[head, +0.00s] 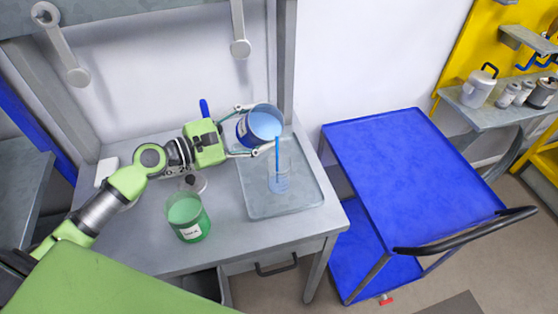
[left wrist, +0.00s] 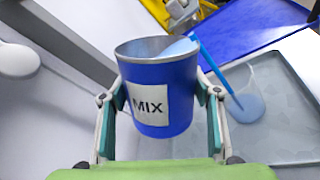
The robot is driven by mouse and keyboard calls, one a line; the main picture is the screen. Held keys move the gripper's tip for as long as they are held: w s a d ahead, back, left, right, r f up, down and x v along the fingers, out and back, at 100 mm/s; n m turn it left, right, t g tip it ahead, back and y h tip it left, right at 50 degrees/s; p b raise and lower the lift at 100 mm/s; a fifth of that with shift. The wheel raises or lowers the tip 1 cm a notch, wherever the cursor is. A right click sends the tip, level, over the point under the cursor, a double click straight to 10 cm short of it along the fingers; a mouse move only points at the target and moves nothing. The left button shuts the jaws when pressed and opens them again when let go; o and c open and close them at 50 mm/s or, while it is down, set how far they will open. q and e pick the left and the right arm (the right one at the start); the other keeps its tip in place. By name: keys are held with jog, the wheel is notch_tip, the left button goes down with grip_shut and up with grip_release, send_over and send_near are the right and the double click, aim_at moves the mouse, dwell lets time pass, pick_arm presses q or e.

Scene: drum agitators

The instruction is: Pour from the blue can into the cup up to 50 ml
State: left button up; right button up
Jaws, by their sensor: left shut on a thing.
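My left gripper (head: 255,130) is shut around the blue can (head: 260,124), labelled MIX in the left wrist view (left wrist: 160,97). The can is held above the tray and tipped toward the right. A blue stream (head: 277,156) runs from its lip down into the clear cup (head: 279,183). The cup stands upright on the grey tray (head: 300,200) with blue liquid in its lower part; its scale is too small to read. It also shows in the left wrist view (left wrist: 247,104). My right gripper is in neither view.
A green can (head: 188,218) stands on the grey bench left of the tray. A blue trolley (head: 400,165) with a black handle is to the right. A grey post (head: 286,60) rises behind the tray. Cans stand on a far-right shelf.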

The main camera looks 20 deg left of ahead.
aim_at(265, 122)
pick_arm(q)
jog(key=shift+m, duration=0.5)
dwell(1.7)
jog(key=shift+w+a+r+n, duration=0.1)
jog(key=shift+r+n, duration=0.25)
jog(key=shift+n, duration=0.25)
jog(key=shift+w+a+f+n+h+b, duration=0.2)
jog(key=shift+a+f+n+b, duration=0.2)
jog(key=shift+f, duration=0.2)
jog(key=shift+w+a+f+n+h+b, duration=0.15)
jog(key=shift+a+f+n+b, duration=0.1)
jog(key=shift+f+n+b, duration=0.3)
jog(key=shift+a+f+n, duration=0.1)
jog(key=shift+f+n, duration=0.15)
jog(key=shift+f, duration=0.15)
jog(key=shift+w+r, duration=0.1)
jog(key=shift+w+a+f+n+b, duration=0.1)
jog(key=shift+a+f+n+b, duration=0.1)
jog(key=shift+f+n+b, duration=0.25)
jog(key=shift+w+a+r+n+p, duration=0.2)
jog(key=shift+a+r+n+p, duration=0.2)
jog(key=shift+n+p, duration=0.25)
jog(key=shift+w+a+r+n+t+h+p, duration=0.15)
jog(key=shift+a+n+h+p, duration=0.15)
jog(key=shift+n, duration=0.25)
jog(key=shift+w+a+r+n+t+h+p, duration=0.1)
jog(key=shift+w+a+n+t+h+p, duration=0.1)
jog(key=shift+n+p, duration=0.3)
